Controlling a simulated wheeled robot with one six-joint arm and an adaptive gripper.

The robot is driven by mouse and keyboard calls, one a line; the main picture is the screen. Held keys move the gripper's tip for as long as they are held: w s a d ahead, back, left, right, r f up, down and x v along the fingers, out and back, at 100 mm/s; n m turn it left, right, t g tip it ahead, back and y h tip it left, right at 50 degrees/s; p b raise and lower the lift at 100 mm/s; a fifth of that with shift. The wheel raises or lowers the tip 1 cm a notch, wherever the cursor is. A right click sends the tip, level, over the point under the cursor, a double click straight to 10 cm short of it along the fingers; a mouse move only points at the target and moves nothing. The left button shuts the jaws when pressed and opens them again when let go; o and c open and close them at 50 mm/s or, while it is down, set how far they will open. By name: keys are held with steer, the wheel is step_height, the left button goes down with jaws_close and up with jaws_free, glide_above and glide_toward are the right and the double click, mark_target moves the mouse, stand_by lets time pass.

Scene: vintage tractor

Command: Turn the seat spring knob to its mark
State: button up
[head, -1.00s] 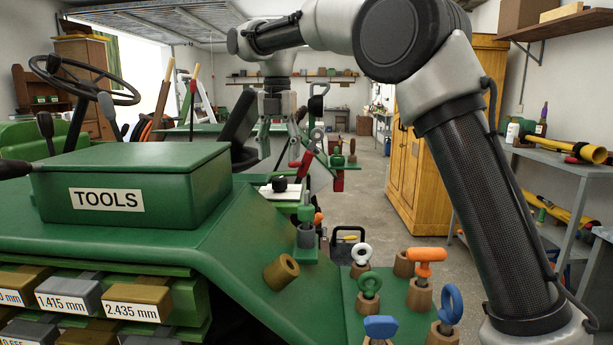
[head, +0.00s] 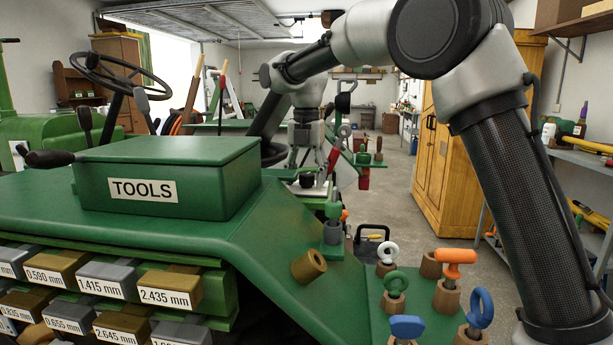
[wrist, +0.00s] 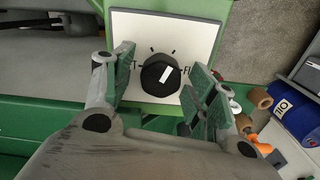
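The seat spring knob (wrist: 160,75) is black and round, with a white pointer bar tilted up and to the right. It sits on a white plate (wrist: 193,30) with several dark tick marks around it. Lettering on both sides of the plate is partly hidden by my fingers. My gripper (wrist: 158,88) is open, with one green-padded finger on each side of the knob; a gap shows on both sides. In the head view my gripper (head: 312,166) points down just above the knob (head: 307,180). Which tick is the mark I cannot tell.
A green TOOLS box (head: 170,178) stands left of the plate. Pegs with coloured handles (head: 455,262) stand at the front right. A tilted brown cylinder (head: 309,265) lies nearer. A red-handled tool (head: 334,160) is close to my gripper's right.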

steer(key=c, duration=1)
steer(key=shift+o, duration=0.3)
steer(key=shift+m, duration=0.4)
steer(key=m, duration=0.3)
steer(key=shift+m, duration=0.4)
steer(key=shift+w+m, duration=0.1)
steer(key=shift+m, duration=2.1)
steer(key=o, duration=1)
